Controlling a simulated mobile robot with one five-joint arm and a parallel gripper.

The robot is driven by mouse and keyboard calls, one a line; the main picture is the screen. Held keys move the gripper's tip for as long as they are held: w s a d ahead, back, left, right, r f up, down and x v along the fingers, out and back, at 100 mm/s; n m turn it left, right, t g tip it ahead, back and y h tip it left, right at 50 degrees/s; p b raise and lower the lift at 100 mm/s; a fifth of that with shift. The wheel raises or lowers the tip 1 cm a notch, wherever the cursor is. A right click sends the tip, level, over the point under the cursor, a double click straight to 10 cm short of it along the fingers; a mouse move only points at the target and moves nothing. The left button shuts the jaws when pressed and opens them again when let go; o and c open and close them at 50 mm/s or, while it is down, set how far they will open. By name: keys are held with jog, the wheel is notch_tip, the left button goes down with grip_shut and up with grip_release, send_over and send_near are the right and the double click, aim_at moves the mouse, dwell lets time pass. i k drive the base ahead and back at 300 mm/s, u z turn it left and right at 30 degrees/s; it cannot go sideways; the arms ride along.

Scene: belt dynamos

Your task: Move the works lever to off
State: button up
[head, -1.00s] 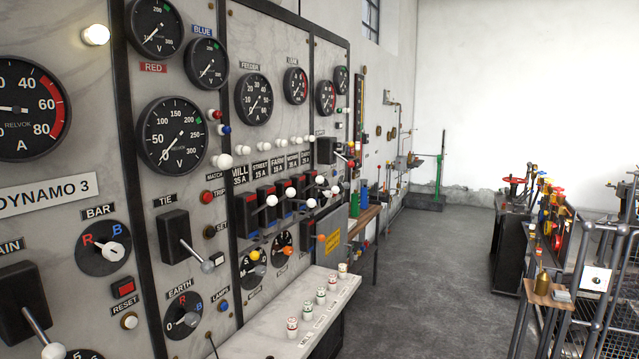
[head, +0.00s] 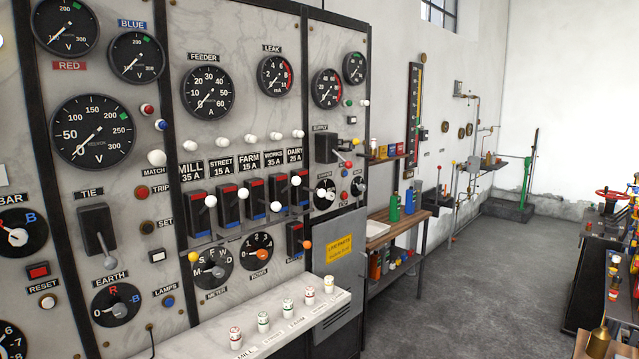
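The works lever stands in the row of feeder switches on the marble panel. Its black, red-topped switch box (head: 278,192) sits under the "WORKS 35 A" label (head: 274,159), fourth from the left, between the farm box (head: 255,200) and the dairy box (head: 299,189). White ball knobs overlap in front of these boxes at different heights. I cannot tell surely which knob belongs to the works lever, so its position is unclear. My gripper is not in view.
A white marble ledge (head: 262,345) with several small capped plugs juts out below the switches. A grey cabinet (head: 338,280) stands to its right, then a wooden bench (head: 405,228) with bottles. The grey floor (head: 470,285) is open; dark machinery (head: 600,270) stands at right.

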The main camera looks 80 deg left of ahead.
aim_at(296, 181)
jog(key=u, duration=0.4)
jog(key=i, duration=0.1)
jog(key=u, duration=0.35)
jog(key=k, duration=0.1)
jog(key=u, duration=2.9)
jog(key=i, duration=0.95)
jog(key=u, duration=0.05)
